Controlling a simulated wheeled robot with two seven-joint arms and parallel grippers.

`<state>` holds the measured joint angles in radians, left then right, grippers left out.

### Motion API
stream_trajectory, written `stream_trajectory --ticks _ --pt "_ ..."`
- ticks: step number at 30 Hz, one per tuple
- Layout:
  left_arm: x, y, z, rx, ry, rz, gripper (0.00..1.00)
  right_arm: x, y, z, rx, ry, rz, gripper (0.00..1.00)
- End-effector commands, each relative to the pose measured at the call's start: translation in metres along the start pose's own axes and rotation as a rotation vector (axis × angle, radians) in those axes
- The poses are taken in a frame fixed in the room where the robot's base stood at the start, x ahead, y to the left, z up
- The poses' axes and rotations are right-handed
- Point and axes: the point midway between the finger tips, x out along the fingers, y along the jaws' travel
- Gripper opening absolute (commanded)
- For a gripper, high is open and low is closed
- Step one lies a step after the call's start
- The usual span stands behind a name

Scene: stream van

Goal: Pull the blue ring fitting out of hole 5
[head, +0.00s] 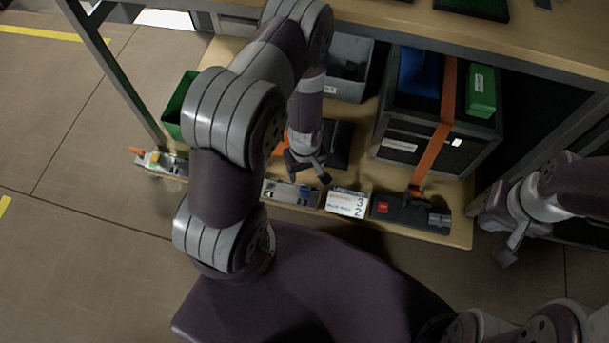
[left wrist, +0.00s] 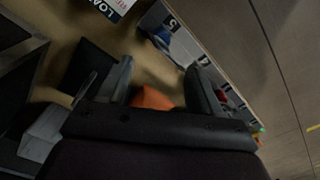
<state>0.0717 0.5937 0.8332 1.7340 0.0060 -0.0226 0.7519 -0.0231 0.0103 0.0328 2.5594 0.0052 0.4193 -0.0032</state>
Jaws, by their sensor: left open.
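A grey strip (head: 278,191) with holes lies along the front edge of the wooden shelf, partly hidden by my left arm. A small blue piece (head: 305,191) sits on it, likely the blue ring fitting; its exact shape is too small to tell. In the left wrist view, blue shows on the strip (left wrist: 185,46) near a printed 5, beyond the fingertips. My left gripper (head: 309,175) is open and empty, pointing down just above and behind the strip; its fingers also show in the left wrist view (left wrist: 162,70). My right gripper (head: 508,247) is at the right, apart from the strip.
A white label card (head: 347,203) and a dark block with a red button (head: 385,208) stand right of the strip. Behind are a dark crate (head: 437,158) with an orange strap, a grey bin (head: 348,67) and a green bin (head: 175,112). A counter overhangs above.

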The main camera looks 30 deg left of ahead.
Motion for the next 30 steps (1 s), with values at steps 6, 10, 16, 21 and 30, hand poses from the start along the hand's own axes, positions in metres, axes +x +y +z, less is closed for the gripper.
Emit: stream_trajectory --ticks 6,10,16,21,30 --pt "0.060 -0.002 0.002 0.002 -0.004 -0.004 0.64 0.039 0.000 0.005 0.000 -0.002 0.000 0.00" --pt "0.089 -0.001 0.002 0.003 -0.003 -0.003 0.64 0.056 0.000 0.007 0.000 -0.002 0.000 0.00" --pt "0.113 -0.001 0.001 0.004 -0.003 -0.002 0.64 0.070 0.000 0.009 0.000 -0.002 0.000 0.00" --pt "0.116 -0.001 0.001 0.004 -0.003 -0.002 0.64 0.071 0.000 0.009 0.000 -0.001 0.000 0.00" --pt "0.115 -0.001 0.001 0.004 -0.003 -0.002 0.22 0.070 0.000 0.009 0.000 -0.002 0.000 0.00"
